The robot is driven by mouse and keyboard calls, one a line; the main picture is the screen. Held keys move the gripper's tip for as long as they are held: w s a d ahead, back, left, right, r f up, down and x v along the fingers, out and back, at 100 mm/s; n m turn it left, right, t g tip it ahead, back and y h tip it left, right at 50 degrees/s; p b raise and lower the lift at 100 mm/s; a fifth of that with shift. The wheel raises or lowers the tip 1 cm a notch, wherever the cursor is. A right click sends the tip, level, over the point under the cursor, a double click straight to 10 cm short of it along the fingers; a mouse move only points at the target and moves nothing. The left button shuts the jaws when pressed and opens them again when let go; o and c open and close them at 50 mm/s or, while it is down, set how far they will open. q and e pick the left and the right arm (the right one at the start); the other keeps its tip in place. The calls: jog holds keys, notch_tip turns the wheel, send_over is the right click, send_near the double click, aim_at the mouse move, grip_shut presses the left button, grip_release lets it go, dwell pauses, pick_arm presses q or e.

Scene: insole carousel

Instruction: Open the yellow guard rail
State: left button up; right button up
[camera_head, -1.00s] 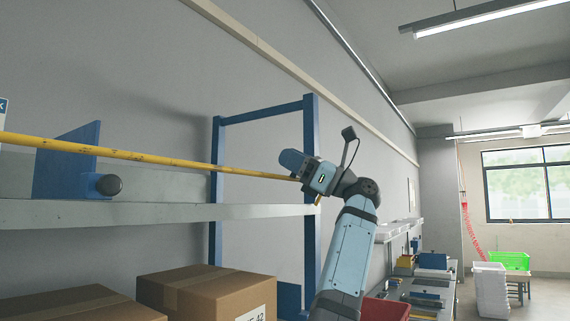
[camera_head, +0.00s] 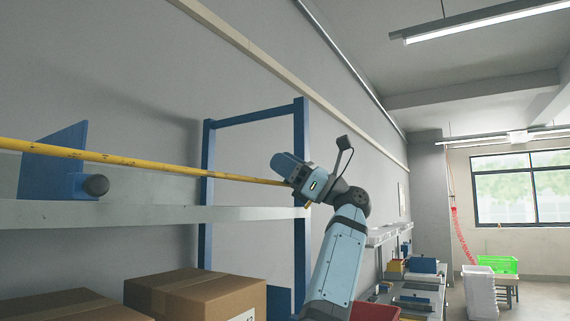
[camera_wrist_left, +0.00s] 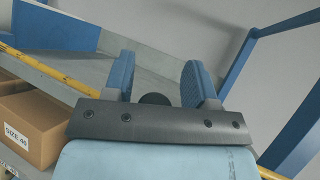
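The yellow guard rail (camera_head: 150,162) is a long thin bar with dark marks, crossing in front of the grey shelf from the left edge to my left gripper. My left gripper (camera_head: 286,164) is at the right-hand stretch of the rail. In the left wrist view the rail (camera_wrist_left: 50,70) runs behind the gripper's dark palm and shows again at lower right. There the two blue fingers (camera_wrist_left: 158,80) stand apart, with a dark round knob (camera_wrist_left: 153,99) seen between them. Whether the rail touches the gripper is hidden. My right gripper is not in view.
A blue frame (camera_head: 207,190) rises behind the gripper. Cardboard boxes (camera_head: 190,293) sit below. A bench with bins (camera_head: 415,285) and white crates (camera_head: 480,290) stand to the right.

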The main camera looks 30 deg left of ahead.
pick_arm(q)
jog(key=b+v, duration=0.1)
jog(key=v, duration=1.2)
jog(key=shift+w+d+f+b, duration=0.15)
jog(key=shift+d+b, duration=0.2)
jog(key=shift+b, duration=0.05)
jog(key=shift+w, duration=0.1)
